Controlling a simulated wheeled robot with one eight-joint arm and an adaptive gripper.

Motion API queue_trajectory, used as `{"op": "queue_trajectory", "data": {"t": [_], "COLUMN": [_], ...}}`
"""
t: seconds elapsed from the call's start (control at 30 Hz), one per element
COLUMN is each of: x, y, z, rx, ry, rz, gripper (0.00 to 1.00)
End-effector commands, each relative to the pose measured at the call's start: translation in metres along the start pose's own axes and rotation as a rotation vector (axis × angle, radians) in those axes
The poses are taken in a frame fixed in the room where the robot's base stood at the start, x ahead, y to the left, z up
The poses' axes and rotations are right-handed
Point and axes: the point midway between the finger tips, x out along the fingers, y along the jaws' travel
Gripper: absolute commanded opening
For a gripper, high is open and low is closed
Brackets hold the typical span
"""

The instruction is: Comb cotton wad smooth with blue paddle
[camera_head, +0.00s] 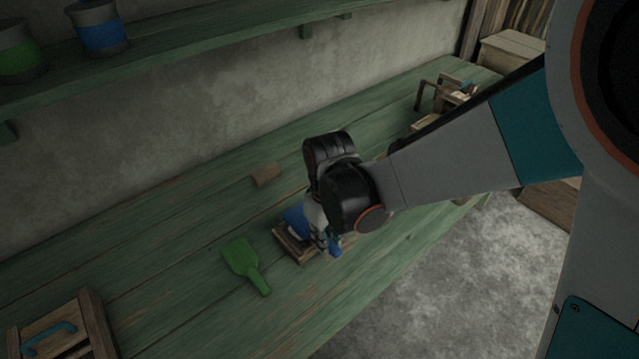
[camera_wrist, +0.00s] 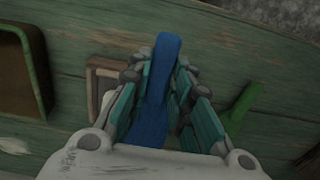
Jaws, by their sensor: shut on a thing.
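The blue paddle (camera_head: 296,221) is held by my gripper (camera_head: 322,238) over a small wooden frame or tray (camera_head: 291,249) on the green bench. In the wrist view the paddle (camera_wrist: 160,90) stands between the teal fingers of my gripper (camera_wrist: 165,92), which are shut on it. The wooden frame (camera_wrist: 95,72) shows partly behind the fingers in the wrist view. A small whitish patch (camera_wrist: 107,101) in it may be the cotton wad, but it is mostly hidden. I cannot tell whether the paddle touches it.
A green paddle (camera_head: 242,260) lies left of the frame on the green bench (camera_head: 180,230). A small brown block (camera_head: 266,174) sits behind. A wooden box with a blue handle (camera_head: 62,330) is at the front left. A wooden device (camera_head: 445,98) stands at the far right. A shelf (camera_head: 200,42) holds blue and green pots.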

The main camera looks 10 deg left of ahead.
Motion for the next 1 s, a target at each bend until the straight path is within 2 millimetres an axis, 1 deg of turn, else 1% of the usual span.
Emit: {"op": "queue_trajectory", "data": {"t": [0.4,0.53,0.87,1.0], "x": [0.002,0.002,0.002,0.002], "y": [0.036,0.046,0.047,0.042], "z": [0.000,0.000,0.000,0.000], "rx": [0.003,0.003,0.001,0.000], "ry": [0.000,0.000,0.000,0.000], "rz": [0.000,0.000,0.001,0.000], "gripper": [0.00,0.00,0.00,0.00]}}
